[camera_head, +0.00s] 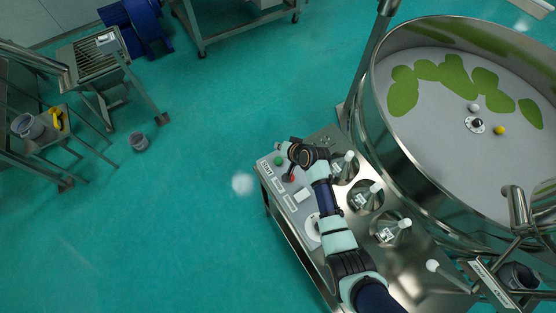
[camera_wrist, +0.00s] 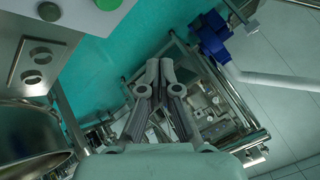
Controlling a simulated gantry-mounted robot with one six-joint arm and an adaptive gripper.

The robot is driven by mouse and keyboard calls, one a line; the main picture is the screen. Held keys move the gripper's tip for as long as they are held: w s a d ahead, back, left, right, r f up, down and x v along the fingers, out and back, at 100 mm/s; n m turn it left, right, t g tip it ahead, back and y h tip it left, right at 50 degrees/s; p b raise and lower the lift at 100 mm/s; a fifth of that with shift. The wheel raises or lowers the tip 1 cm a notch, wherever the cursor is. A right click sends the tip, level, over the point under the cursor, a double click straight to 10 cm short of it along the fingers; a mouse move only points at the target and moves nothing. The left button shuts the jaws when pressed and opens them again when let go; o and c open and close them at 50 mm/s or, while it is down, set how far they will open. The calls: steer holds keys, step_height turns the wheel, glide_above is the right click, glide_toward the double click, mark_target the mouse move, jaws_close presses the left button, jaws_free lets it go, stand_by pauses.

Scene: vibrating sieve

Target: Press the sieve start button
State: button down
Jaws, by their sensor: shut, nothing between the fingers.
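A green round button (camera_head: 278,160) sits at the far end of the control panel on the steel sieve stand, beside a label that seems to read START. In the wrist view, a green disc in a pale ring (camera_wrist: 108,4) is cut by the top edge; I cannot tell if it is the same button. My gripper (camera_head: 284,147) is close to the green button in the head view, apparently above or beside it; contact cannot be told. In the wrist view my gripper (camera_wrist: 160,70) has its two fingertips together, empty, pointing toward the far floor and machines.
The panel also carries a red-and-black control (camera_head: 289,177) and a white dial (camera_head: 312,231). White-capped fittings (camera_head: 366,193) stand beside my arm. The large round sieve (camera_head: 385,145) rises at right. Open green floor (camera_head: 200,200) lies left of the stand.

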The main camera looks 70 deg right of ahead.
mark_target(280, 161)
step_height(280, 161, down, 8)
steer(key=b, duration=0.5)
steer(key=shift+r+b, duration=0.1)
steer(key=shift+b, duration=0.3)
stand_by(0.7)
steer(key=shift+f+b, duration=0.35)
steer(key=shift+f, duration=0.05)
